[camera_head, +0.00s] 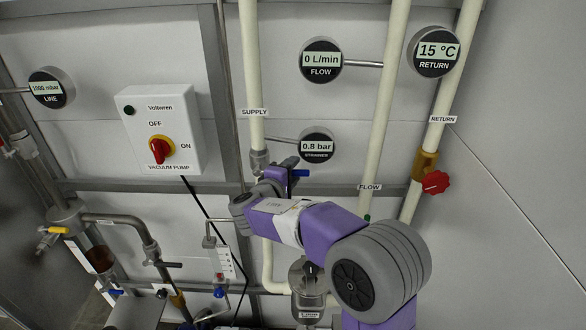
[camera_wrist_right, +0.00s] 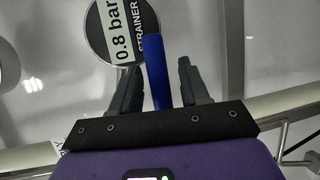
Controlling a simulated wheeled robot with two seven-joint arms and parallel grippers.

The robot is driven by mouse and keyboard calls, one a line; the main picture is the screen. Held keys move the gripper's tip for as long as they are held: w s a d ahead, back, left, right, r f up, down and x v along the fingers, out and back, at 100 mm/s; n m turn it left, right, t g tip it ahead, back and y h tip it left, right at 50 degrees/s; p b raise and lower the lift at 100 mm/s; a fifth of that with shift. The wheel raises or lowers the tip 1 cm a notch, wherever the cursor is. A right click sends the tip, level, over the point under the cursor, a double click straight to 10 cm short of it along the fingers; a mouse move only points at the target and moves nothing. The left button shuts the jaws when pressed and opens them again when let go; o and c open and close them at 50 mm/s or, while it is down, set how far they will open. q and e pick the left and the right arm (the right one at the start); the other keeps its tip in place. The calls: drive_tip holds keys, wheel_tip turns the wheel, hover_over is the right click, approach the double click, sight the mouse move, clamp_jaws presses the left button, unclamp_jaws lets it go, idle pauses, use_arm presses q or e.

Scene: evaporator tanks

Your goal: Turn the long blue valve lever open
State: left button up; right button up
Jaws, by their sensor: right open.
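The long blue valve lever (camera_wrist_right: 156,72) shows in the right wrist view, between the two dark fingers of my right gripper (camera_wrist_right: 160,68). The fingers stand apart, with a visible gap on each side of the lever. In the head view only a short blue end of the lever (camera_head: 301,173) shows, by the supply pipe under the 0.8 bar gauge. My right gripper (camera_head: 290,165) is at the lever there, and my purple arm hides most of the valve. My left gripper is not in view.
The strainer gauge (camera_head: 316,148) is close above the lever. The white supply pipe (camera_head: 252,80) runs down behind my arm. A vacuum pump switch box (camera_head: 165,130) is on the wall to the left. A red valve wheel (camera_head: 435,182) is at the return pipe.

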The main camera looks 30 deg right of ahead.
drive_tip(key=shift+w+d+f, duration=0.1)
drive_tip(key=shift+w+d, duration=0.15)
drive_tip(key=shift+d, duration=0.15)
drive_tip(key=shift+c, duration=0.3)
clamp_jaws()
drive_tip(key=shift+w+a+f+m+y+b, duration=0.25)
drive_tip(key=shift+f+m+y+b, duration=0.5)
drive_tip(key=shift+b, duration=1.55)
drive_tip(key=shift+w+a+f+m+y+b, duration=0.1)
drive_tip(key=shift+a+f+m+y+b, duration=0.3)
drive_tip(key=shift+f+m+b, duration=1.25)
drive_tip(key=shift+w+a+f+m+y+b, duration=0.1)
drive_tip(key=shift+w+a+f+y+b, duration=0.4)
drive_tip(key=shift+b, duration=2.45)
drive_tip(key=shift+s+d+r, duration=0.15)
drive_tip(key=shift+s+d, duration=0.15)
drive_tip(key=shift+s, duration=0.05)
drive_tip(key=shift+o, duration=0.3)
unclamp_jaws()
